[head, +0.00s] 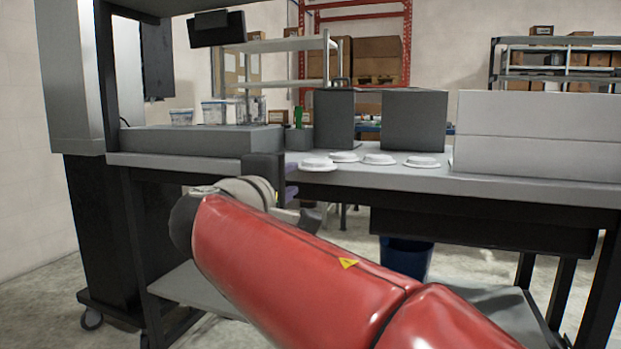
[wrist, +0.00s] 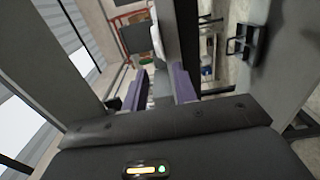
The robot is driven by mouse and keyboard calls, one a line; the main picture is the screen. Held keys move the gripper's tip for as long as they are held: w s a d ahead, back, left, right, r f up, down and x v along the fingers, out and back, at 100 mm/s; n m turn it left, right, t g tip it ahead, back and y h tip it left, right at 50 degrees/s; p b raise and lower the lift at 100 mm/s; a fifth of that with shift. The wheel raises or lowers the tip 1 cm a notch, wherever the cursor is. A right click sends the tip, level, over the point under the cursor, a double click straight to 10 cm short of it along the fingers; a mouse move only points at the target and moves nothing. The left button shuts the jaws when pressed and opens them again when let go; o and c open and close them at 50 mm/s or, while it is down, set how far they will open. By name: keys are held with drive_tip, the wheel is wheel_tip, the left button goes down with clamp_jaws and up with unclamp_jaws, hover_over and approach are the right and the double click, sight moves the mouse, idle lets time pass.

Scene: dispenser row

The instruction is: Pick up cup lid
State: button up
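Several white round cup lids lie flat on the grey counter (head: 500,187) in the head view. The nearest lid to my gripper is the leftmost one (head: 318,164); others are a back lid (head: 344,157), a middle lid (head: 378,160) and a right lid (head: 421,161). My gripper (head: 291,181) is at the counter's front edge, just left of and in front of the leftmost lid, partly hidden by its own dark body. In the wrist view my gripper (wrist: 160,88) shows two purple fingers apart with nothing between them. A white lid edge (wrist: 156,42) shows beyond the fingertips.
A grey raised platform (head: 200,140) with small tubs (head: 213,112) stands left. Dark boxes (head: 414,118) stand behind the lids and stacked white boxes (head: 540,135) stand right. A blue bin (head: 405,257) is under the counter. Bare counter lies in front of the lids.

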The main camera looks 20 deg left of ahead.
drive_tip(key=w+p, duration=0.1)
drive_tip(key=w, duration=0.2)
drive_tip(key=w+p, duration=0.1)
drive_tip(key=w, duration=0.2)
drive_tip(key=w+d+p, duration=0.1)
drive_tip(key=w, duration=0.2)
drive_tip(key=shift+w, duration=0.35)
clamp_jaws()
wheel_tip(320, 180, up, 2)
drive_tip(key=shift+r+p, duration=0.25)
drive_tip(key=shift+p, duration=0.75)
drive_tip(key=b, duration=0.2)
approach(310, 169)
drive_tip(key=s+r, duration=0.5)
drive_tip(key=r, duration=0.2)
drive_tip(key=shift+a+r, duration=0.2)
drive_tip(key=shift+r, duration=0.05)
drive_tip(key=shift+w, duration=0.1)
